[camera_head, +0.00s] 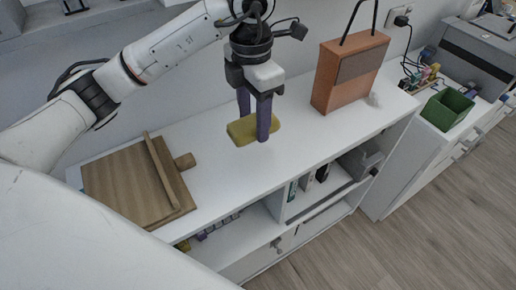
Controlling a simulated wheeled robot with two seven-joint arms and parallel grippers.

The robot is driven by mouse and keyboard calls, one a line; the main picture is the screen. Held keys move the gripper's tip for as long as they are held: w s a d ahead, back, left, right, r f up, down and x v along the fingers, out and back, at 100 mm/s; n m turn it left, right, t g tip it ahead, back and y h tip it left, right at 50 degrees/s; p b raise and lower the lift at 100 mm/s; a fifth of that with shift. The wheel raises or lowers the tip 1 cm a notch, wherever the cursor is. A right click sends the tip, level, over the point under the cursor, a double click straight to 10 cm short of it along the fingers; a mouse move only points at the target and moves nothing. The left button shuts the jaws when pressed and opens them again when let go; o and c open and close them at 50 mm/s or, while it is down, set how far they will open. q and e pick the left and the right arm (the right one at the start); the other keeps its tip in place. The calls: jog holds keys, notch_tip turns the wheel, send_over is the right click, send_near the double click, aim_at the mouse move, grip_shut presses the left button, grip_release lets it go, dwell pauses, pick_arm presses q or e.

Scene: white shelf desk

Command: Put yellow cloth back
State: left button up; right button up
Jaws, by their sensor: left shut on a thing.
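The yellow cloth (242,131) is a small folded yellow piece, held over the white shelf desk (222,185). My left gripper (254,130) points down from above and is shut on it, with a dark purple finger on each side. I cannot tell whether the cloth touches the desk top. My right gripper is not in view.
A wooden board (120,190) with an upright piece lies on the desk's left. A brown bag (348,72) with a black handle stands at the back right. A green bin (446,109) is farther right. The desk top's middle is clear.

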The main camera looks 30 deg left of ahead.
pick_arm(q)
jog(key=f, duration=0.9)
jog(key=shift+a+f+b, duration=0.2)
jog(key=shift+f+b, duration=0.2)
jog(key=o, duration=1)
jog(key=shift+c, duration=0.2)
notch_tip(320, 180, up, 12)
jog(key=shift+r+p, duration=0.1)
jog(key=shift+p, duration=0.5)
